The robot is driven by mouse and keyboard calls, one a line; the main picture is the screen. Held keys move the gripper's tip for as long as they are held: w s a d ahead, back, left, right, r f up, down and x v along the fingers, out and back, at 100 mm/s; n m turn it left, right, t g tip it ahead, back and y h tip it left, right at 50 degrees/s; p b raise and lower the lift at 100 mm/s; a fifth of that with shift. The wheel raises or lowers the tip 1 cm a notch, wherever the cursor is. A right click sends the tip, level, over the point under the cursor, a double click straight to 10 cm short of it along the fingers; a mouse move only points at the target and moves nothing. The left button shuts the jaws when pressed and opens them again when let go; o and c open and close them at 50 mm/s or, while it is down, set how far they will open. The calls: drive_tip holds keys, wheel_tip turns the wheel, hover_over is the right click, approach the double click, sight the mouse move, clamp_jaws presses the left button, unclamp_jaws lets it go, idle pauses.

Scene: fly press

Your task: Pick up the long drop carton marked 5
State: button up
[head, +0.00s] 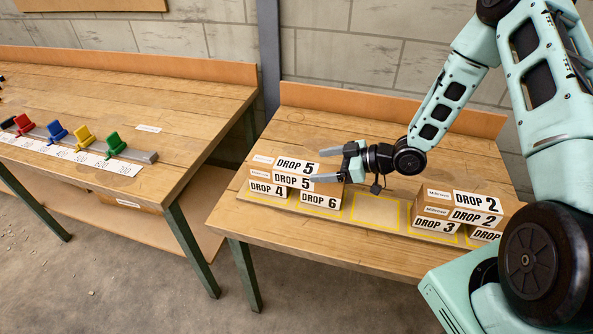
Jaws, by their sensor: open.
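The long drop carton marked 5 (284,179) lies across the top of the left stack on the right-hand bench, with DROP 5 on its top and front. It rests on a carton marked DROP 4 (266,190) and a carton marked DROP 6 (320,199). My gripper (317,166) is open at the right end of carton 5. One finger shows beyond its back edge and the other overlaps the right end of its front face. Whether either finger touches it I cannot tell.
A second stack stands right, with a DROP 2 carton (460,215) over a DROP 3 carton (433,226) and another partly cut-off label. An empty yellow-outlined space (377,212) lies between the stacks. The left bench (100,95) holds coloured clamp-like pieces (86,139).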

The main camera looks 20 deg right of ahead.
sight(303, 167)
drive_tip(key=p+x, duration=0.2)
drive_tip(key=x, duration=0.2)
drive_tip(key=shift+w+a+f, duration=0.15)
drive_tip(key=shift+a, duration=0.05)
drive_tip(key=shift+w+a+f, duration=0.3)
drive_tip(key=c, duration=1.4)
